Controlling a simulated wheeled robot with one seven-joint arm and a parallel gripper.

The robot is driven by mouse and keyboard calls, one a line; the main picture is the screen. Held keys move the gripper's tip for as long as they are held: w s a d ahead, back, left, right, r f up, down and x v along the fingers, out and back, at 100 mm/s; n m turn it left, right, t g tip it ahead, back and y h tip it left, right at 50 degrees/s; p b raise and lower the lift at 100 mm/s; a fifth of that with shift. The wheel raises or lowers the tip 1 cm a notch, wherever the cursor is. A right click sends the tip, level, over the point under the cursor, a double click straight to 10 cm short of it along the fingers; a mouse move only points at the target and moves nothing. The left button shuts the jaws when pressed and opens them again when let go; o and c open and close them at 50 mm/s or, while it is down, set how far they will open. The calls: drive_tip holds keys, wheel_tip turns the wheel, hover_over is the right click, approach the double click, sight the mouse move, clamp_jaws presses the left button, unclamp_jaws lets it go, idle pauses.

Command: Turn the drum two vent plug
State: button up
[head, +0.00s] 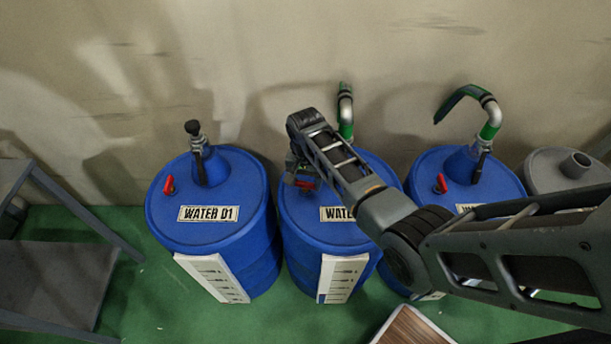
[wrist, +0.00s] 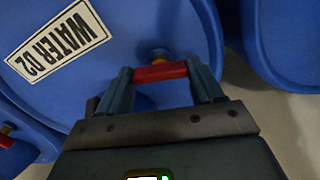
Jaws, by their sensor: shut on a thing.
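The drum two vent plug, a red bar-shaped handle (wrist: 160,72) on a small brass stem, sits on top of the blue drum labelled WATER D2 (wrist: 60,42). In the wrist view my gripper (wrist: 162,75) has one finger at each end of the red bar and is shut on it. In the head view my gripper (head: 304,172) is over the left side of the middle drum (head: 300,225), with the red plug (head: 304,184) just showing under it. My arm hides part of that drum's top and label.
A WATER D1 drum (head: 240,240) with its own red plug (head: 170,185) stands to the left. Another blue drum (head: 420,165) with a red plug (head: 441,183) and a grey drum (head: 550,180) stand to the right. Green-banded pipes (head: 346,125) rise behind. A grey metal frame (head: 80,215) is far left.

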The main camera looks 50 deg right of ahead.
sight(306, 182)
drive_tip(key=m+p, duration=0.1)
drive_tip(key=m, duration=0.2)
drive_tip(key=shift+r+m, duration=0.1)
drive_tip(key=shift+m, duration=0.3)
drive_tip(key=m+p, duration=0.1)
drive_tip(key=m, duration=0.2)
drive_tip(key=shift+m, duration=0.3)
drive_tip(key=m+p, duration=0.1)
drive_tip(key=m, duration=0.2)
drive_tip(key=shift+w+m, duration=0.1)
drive_tip(key=shift+m, duration=0.2)
drive_tip(key=shift+d+m+p, duration=0.1)
drive_tip(key=shift+m+p, duration=0.2)
drive_tip(key=shift+m, duration=1.8)
drive_tip(key=o, duration=1.1)
drive_tip(key=shift+c, duration=0.2)
drive_tip(key=shift+r+p, duration=0.4)
drive_tip(key=shift+r, duration=3.4)
